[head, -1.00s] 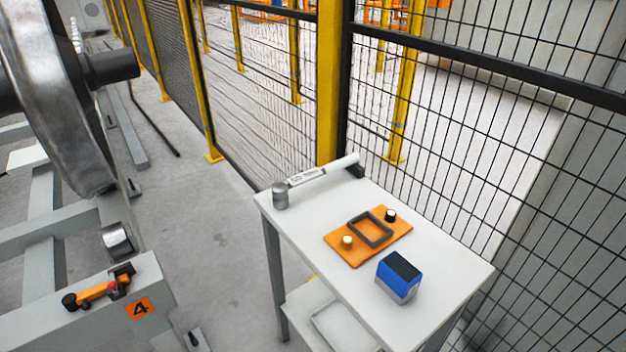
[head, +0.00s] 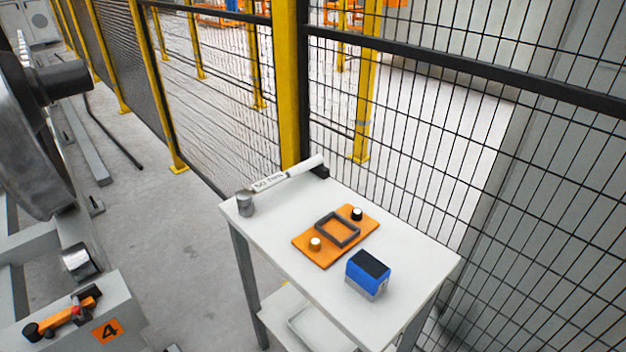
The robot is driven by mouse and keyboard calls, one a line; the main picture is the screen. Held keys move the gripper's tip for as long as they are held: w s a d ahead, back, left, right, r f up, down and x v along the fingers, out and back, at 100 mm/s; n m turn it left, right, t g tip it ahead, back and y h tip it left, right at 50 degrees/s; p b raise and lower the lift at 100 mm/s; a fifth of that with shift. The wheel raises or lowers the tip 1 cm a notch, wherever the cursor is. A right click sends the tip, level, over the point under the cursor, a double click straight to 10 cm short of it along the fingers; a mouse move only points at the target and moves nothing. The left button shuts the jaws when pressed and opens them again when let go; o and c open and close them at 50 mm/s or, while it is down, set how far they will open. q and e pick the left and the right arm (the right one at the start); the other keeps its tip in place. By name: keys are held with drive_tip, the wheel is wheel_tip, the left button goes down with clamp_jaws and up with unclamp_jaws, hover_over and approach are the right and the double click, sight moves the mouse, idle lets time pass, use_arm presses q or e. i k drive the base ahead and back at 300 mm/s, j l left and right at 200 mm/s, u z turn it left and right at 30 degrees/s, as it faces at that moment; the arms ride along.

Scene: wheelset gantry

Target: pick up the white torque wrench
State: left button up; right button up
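The white torque wrench (head: 287,176) lies along the far edge of a small white table (head: 395,304). Its grey head end (head: 245,204) is at the table's left corner. Its other end rests at a black block (head: 319,171) near the fence. Dark lettering shows on its shaft. Neither of my grippers is in view.
On the table are an orange plate (head: 312,254) with a dark square frame and two knobs, and a blue and black box (head: 368,274). A mesh fence (head: 430,150) stands behind. A wheelset (head: 30,140) and a grey stand marked 4 (head: 95,310) are at left.

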sight(244, 198)
drive_tip(key=i+j+z, duration=0.1)
drive_tip(key=j+z, duration=0.2)
drive_tip(key=i+j+z, duration=0.1)
drive_tip(key=j+z, duration=0.5)
drive_tip(key=i+j, duration=0.05)
